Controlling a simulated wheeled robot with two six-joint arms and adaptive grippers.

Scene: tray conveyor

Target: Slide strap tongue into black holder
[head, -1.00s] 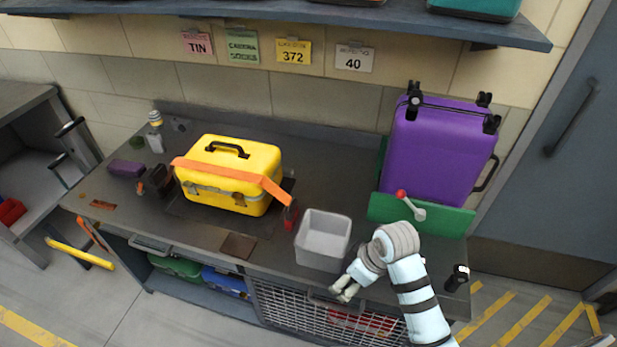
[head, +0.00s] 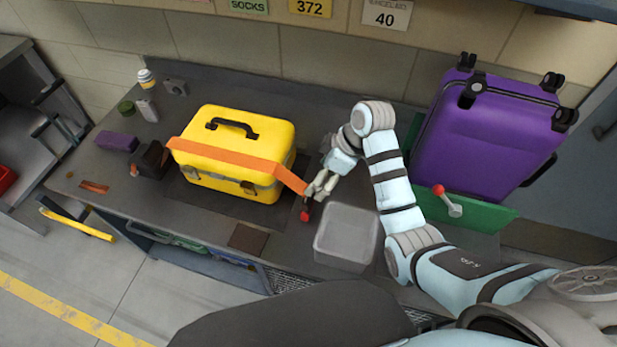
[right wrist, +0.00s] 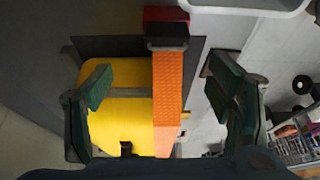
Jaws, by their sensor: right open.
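An orange strap (head: 232,148) lies across the yellow case (head: 215,171) on the bench. Its right end hangs off the case towards a small red and dark end piece (head: 305,213), also seen in the right wrist view (right wrist: 166,20). I cannot tell whether this is the tongue. A black holder-like block (head: 152,160) stands left of the case, by the strap's left end. My right gripper (head: 318,190) is over the strap's right end. In the right wrist view its open fingers (right wrist: 160,85) are on either side of the strap, apart from it. My left gripper is not in view.
A grey bin (head: 347,262) stands just right of the strap end, close to my right arm. A purple suitcase (head: 487,135) stands on a green base (head: 478,214) at the right. A purple block (head: 117,141) and small bottles are at the left.

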